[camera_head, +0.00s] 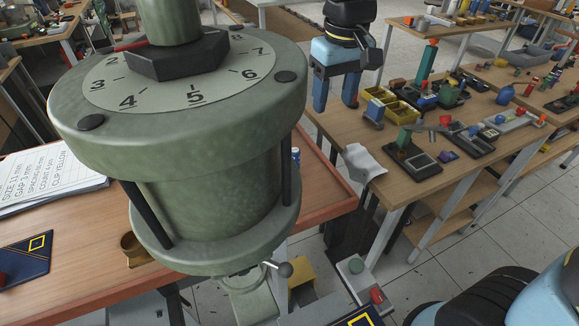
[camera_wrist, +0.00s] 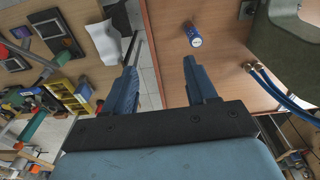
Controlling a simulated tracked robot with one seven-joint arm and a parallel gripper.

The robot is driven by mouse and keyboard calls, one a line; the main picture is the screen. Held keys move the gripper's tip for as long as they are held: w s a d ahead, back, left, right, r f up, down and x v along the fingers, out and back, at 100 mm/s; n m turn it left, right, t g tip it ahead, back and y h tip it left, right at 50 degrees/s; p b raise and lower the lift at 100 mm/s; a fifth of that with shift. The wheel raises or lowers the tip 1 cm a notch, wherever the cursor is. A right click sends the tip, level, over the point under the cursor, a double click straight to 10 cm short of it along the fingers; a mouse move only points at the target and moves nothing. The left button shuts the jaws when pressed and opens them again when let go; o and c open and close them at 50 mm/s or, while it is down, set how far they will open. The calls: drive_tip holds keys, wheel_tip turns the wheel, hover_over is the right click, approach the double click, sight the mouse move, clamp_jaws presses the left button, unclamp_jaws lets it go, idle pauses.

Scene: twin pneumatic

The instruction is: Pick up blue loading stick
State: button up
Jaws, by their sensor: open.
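A short blue cylinder with pale markings, which looks like the blue loading stick (camera_wrist: 194,36), stands on the wooden table top in the wrist view, beyond my right fingertip. In the head view a sliver of it (camera_head: 296,154) shows just right of the green machine, which hides the rest. My gripper (camera_head: 336,98) hangs with its blue fingers pointing down, to the right of the machine. In the wrist view my gripper (camera_wrist: 160,78) has its fingers wide apart, with nothing between them and a gap to the stick.
The large green machine with a numbered dial (camera_head: 194,97) stands close on the left and blocks much of the view. A notepad (camera_head: 47,179) lies on its table. The right workbench (camera_head: 345,125) carries yellow bins (camera_head: 395,107), a paper sheet (camera_head: 364,162) and several small fixtures. Thin blue tubes (camera_wrist: 290,92) show beside the machine.

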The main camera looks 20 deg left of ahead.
drive_tip(key=s+a+f+n, duration=0.2)
drive_tip(key=s+a+f, duration=0.15)
drive_tip(key=a, duration=0.35)
drive_tip(key=shift+g+h, duration=0.3)
drive_tip(key=shift+g, duration=0.1)
drive_tip(key=f, duration=0.5)
drive_tip(key=w+f, duration=0.1)
drive_tip(key=f, duration=0.2)
drive_tip(key=shift+w+f, duration=0.2)
drive_tip(key=shift+f, duration=2.45)
drive_tip(key=shift+c, duration=0.2)
clamp_jaws()
